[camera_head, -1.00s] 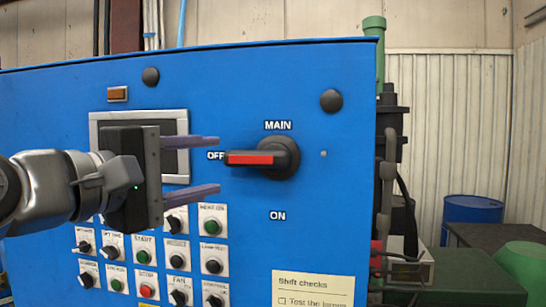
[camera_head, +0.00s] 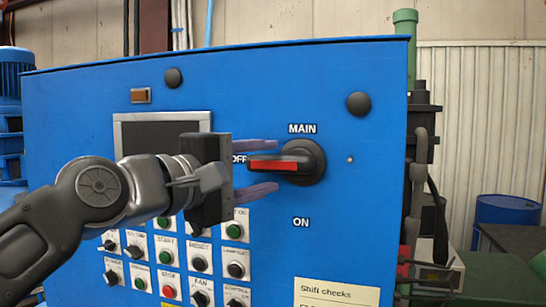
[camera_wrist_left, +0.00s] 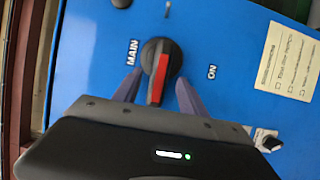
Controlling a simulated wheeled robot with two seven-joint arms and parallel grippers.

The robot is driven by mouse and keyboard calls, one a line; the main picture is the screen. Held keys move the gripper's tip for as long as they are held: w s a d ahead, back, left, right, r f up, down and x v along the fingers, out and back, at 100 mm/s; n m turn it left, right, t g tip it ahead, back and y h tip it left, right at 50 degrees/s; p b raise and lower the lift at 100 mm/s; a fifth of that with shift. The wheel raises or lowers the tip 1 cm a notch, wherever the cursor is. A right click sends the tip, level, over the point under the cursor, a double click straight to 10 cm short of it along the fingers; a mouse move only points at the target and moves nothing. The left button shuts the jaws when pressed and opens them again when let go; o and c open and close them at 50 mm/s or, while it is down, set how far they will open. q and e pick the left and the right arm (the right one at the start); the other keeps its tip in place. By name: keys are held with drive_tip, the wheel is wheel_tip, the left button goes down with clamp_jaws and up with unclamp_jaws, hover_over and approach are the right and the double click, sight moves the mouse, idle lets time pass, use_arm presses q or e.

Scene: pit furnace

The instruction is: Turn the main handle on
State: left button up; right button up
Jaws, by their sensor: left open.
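The main handle (camera_head: 282,165) is a black rotary knob with a red-faced lever on a blue panel (camera_head: 270,95). Its lever points left toward the OFF label, which my gripper partly covers. MAIN is printed above it and ON below. My left gripper (camera_head: 264,168) is open, one finger above the lever and one below. In the left wrist view the handle (camera_wrist_left: 159,70) also shows, its red lever lying between the two spread fingers (camera_wrist_left: 155,88). I cannot tell whether either finger touches it. My right gripper is not in view.
A dark screen (camera_head: 155,135) and rows of buttons and switches (camera_head: 165,252) lie left of and below the handle, partly behind my left arm. A paper note (camera_head: 336,291) is at the lower right. A blue barrel (camera_head: 507,218) stands off to the right.

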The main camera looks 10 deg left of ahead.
sight(280, 164)
use_arm(q)
drive_tip(key=shift+p+x, duration=0.3)
drive_tip(key=shift+x, duration=0.95)
clamp_jaws()
idle(0.5)
